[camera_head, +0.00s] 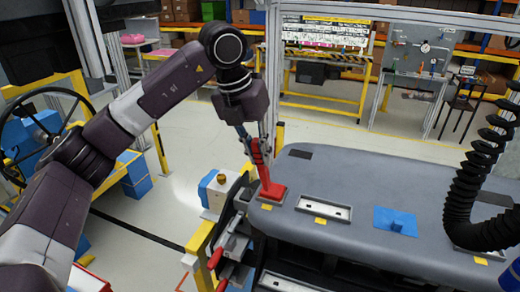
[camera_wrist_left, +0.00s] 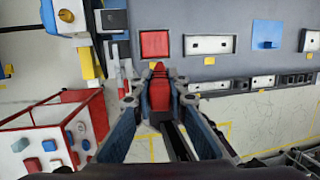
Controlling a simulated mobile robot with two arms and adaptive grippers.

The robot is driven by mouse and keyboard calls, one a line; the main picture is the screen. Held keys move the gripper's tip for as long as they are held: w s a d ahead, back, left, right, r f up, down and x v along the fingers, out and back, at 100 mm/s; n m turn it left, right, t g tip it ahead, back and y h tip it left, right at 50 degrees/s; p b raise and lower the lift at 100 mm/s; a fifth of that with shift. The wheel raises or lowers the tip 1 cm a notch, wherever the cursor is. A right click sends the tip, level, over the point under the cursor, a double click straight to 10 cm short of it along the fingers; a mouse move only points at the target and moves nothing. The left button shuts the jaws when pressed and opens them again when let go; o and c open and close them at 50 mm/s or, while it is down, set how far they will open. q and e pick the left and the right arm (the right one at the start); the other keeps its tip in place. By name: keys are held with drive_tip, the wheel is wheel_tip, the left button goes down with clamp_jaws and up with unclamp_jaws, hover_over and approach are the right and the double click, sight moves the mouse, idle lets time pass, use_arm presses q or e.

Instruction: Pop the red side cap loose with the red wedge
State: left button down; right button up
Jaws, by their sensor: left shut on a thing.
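My left gripper (camera_head: 256,143) is shut on the red wedge (camera_head: 261,168), with the wedge's tip pointing down toward the dashboard. In the left wrist view, the wedge (camera_wrist_left: 159,88) sits between my left fingertips (camera_wrist_left: 159,99), its tip just short of the cap's near edge. The red side cap (camera_head: 274,195) is a flat red square at the left end of the grey dashboard (camera_head: 370,185); it also shows in the left wrist view (camera_wrist_left: 154,43). In the head view the wedge overlaps the cap; I cannot tell whether they touch. My right gripper is out of view.
A silver switch panel (camera_head: 324,207) and a blue part (camera_head: 395,221) lie right of the cap. A black corrugated hose (camera_head: 470,185) hangs at the right. A yellow-framed stand (camera_head: 203,250) with red-handled clamps is close to the dashboard's left end. Open floor lies beyond.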

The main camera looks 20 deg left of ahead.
sight(259, 175)
use_arm(q)
drive_tip(key=shift+f+b, duration=0.45)
drive_tip(key=shift+f, duration=0.4)
wheel_tip(259, 175, down, 4)
drive_tip(key=shift+r+b, duration=0.25)
drive_tip(key=shift+b, duration=0.9)
drive_tip(key=shift+s+f, duration=0.1)
drive_tip(key=shift+f, duration=0.1)
drive_tip(key=shift+f+b, duration=0.1)
drive_tip(key=shift+b, duration=0.25)
idle(0.3)
drive_tip(key=shift+f, duration=0.15)
idle(1.5)
drive_tip(key=shift+f+b, duration=0.3)
drive_tip(key=shift+b, duration=0.55)
idle(2.4)
